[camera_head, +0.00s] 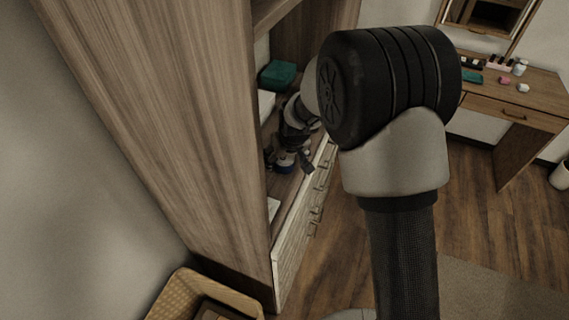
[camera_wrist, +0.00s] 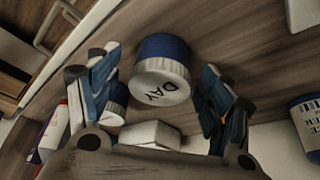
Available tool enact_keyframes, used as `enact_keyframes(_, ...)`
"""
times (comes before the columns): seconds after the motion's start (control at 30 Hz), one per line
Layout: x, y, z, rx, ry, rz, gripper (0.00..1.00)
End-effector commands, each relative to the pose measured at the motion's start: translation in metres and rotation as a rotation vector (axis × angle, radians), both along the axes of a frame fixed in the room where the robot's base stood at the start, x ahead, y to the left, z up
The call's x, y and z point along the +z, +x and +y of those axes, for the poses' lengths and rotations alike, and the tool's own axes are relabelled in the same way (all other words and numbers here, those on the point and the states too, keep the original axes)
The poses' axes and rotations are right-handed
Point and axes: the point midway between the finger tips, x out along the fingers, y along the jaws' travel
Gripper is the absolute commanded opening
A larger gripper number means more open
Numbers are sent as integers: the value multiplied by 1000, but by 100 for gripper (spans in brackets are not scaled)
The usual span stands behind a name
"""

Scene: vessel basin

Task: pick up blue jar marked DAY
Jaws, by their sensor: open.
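The blue jar marked DAY (camera_wrist: 162,80) shows in the wrist view, with its white lid, lettered DAY, facing the camera. My gripper (camera_wrist: 160,88) is open, with one finger to the left of the jar and one to the right. A gap shows on the right; I cannot tell if either finger touches it. In the head view my gripper (camera_head: 298,150) is inside the wooden cabinet, just above a shelf, and largely hides what is there.
A second blue jar (camera_wrist: 116,98) is partly behind the left finger. A white box (camera_wrist: 150,134) lies below the DAY jar in the wrist view. A labelled blue container (camera_wrist: 306,122) stands at the right. The cabinet's side panel (camera_head: 170,110) is close to my arm.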

Motion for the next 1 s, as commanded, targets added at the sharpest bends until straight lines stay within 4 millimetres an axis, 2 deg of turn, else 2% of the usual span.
enact_keyframes(0.07,-8,3,1,1,0,-1,73)
enact_keyframes(0.27,-7,3,2,1,0,-2,73)
enact_keyframes(1.0,-7,3,2,1,0,-1,24)
